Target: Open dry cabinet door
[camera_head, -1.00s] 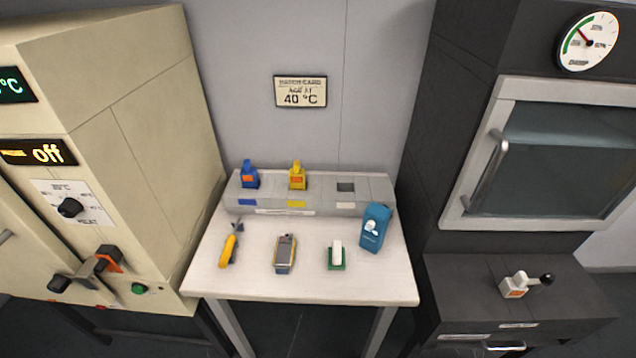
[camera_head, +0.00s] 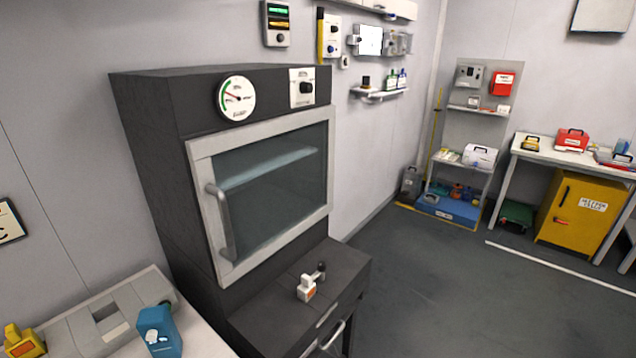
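The dry cabinet (camera_head: 160,150) is a tall dark box left of centre in the head view. Its door has a pale frame (camera_head: 205,168) and a dark glass pane (camera_head: 275,200), with a shelf visible behind the glass. The door looks shut. A curved grey metal handle (camera_head: 223,222) stands upright on the left side of the door frame. A round dial (camera_head: 236,98) and a black knob on a white plate (camera_head: 303,88) sit above the door. Neither of my grippers shows in this view.
A small white device with a black knob (camera_head: 307,288) sits on the dark ledge below the door. A pale table (camera_head: 205,345) with a blue pouch (camera_head: 158,330) stands at lower left. Open grey floor (camera_head: 430,290) lies to the right, before a yellow cabinet (camera_head: 580,212).

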